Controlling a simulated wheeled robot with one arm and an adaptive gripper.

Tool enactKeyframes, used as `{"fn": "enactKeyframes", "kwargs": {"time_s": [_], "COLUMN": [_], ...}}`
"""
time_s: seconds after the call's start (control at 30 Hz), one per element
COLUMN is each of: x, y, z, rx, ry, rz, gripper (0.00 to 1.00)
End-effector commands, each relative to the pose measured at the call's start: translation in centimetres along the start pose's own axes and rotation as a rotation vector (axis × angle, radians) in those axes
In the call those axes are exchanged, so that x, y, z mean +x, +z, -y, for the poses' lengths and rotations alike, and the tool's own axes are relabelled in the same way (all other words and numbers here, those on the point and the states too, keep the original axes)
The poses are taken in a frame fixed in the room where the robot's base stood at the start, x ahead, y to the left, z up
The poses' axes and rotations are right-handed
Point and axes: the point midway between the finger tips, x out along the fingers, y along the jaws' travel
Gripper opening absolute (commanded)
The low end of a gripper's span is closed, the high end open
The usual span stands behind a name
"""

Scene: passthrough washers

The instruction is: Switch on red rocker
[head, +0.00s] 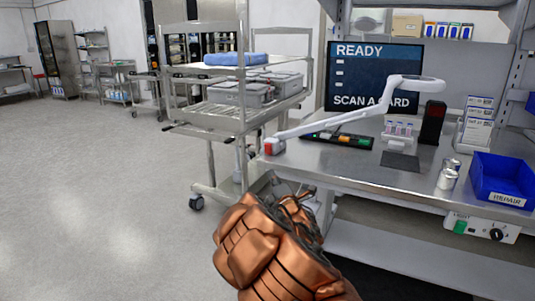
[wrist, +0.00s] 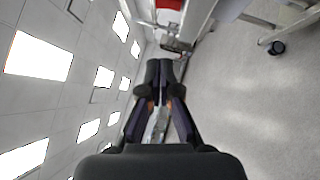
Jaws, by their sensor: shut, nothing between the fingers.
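A small red part (head: 269,148) sits on the base of the white lamp arm (head: 350,105), at the left front corner of the metal bench (head: 340,165). It looks like the red rocker, but it is too small to tell its position. My gripper (head: 284,190) is low in front of that corner, below and apart from the red part, partly hidden by my copper arm. In the wrist view my gripper (wrist: 166,72) is shut and empty, with its fingertips together. A red patch (wrist: 168,4) shows at the top edge there; I cannot tell what it is.
A control box with a green switch (head: 460,227) and black knob (head: 496,235) hangs under the bench's right front. A blue bin (head: 503,178), cans (head: 447,178) and a screen (head: 373,76) stand on the bench. A trolley (head: 235,105) stands left; open floor lies further left.

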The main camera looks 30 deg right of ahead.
Motion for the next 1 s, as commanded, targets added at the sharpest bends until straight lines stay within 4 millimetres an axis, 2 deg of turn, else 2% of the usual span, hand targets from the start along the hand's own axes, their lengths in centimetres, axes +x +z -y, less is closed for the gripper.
{"fn": "enactKeyframes", "kwargs": {"time_s": [0.17,0.37,1.0], "x": [0.2,1.4,7.5], "y": [0.0,0.1,0.1], "z": [0.0,0.0,-0.1], "rx": [0.001,0.002,0.002], "ry": [-0.001,-0.001,0.002], "rz": [0.001,0.002,0.0], "gripper": [0.0,0.0,0.0]}}
